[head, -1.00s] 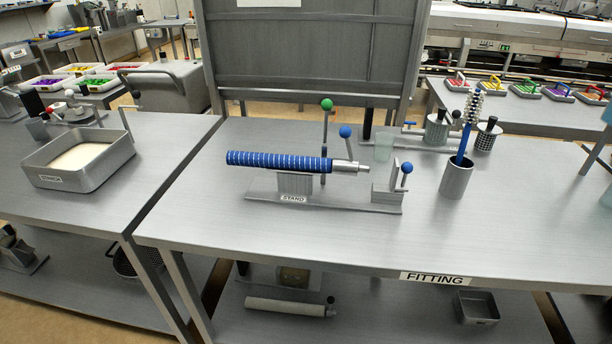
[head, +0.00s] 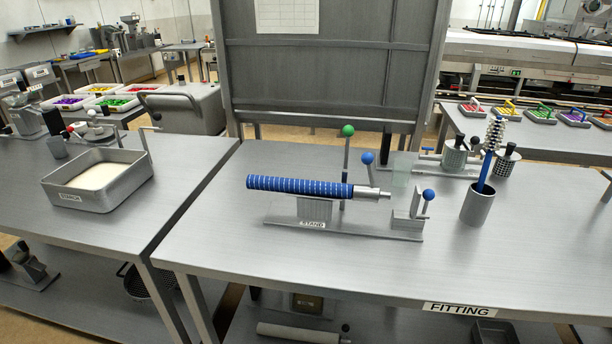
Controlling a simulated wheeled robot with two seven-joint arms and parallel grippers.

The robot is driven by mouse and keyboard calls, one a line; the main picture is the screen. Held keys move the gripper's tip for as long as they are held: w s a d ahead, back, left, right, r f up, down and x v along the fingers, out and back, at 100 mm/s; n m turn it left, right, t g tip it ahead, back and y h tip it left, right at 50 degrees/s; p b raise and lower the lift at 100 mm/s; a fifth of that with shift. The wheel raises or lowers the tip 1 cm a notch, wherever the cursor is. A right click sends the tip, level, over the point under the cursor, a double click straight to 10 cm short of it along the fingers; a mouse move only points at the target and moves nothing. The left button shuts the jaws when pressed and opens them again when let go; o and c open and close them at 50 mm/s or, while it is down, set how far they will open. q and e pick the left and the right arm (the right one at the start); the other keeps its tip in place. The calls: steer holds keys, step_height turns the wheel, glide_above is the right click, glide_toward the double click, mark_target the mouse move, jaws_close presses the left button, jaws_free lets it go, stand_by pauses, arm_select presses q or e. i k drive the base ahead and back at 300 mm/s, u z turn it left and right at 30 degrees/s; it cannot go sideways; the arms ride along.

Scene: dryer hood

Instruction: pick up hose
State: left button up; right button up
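The hose (head: 300,187) is a blue ribbed tube with thin white rings and a silver metal end piece (head: 371,193) on its right. It lies level on the grey block of a stand (head: 315,208) labelled STAND, on the metal table labelled FITTING (head: 460,309). A lever with a green ball (head: 347,131) and one with a blue ball (head: 367,158) rise behind the hose. Another blue-ball lever (head: 428,195) stands at the stand's right bracket. Neither of my grippers shows in the head view.
A cup with a blue-handled brush (head: 478,206) stands right of the stand. Perforated cylinders (head: 455,158) sit at the back right. A tray labelled STARCH (head: 98,181) is on the left table. A tall grey panel (head: 330,70) stands behind. The table front is clear.

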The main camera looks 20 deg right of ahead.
mark_target(358, 193)
steer(key=i, duration=0.45)
steer(key=z, duration=0.85)
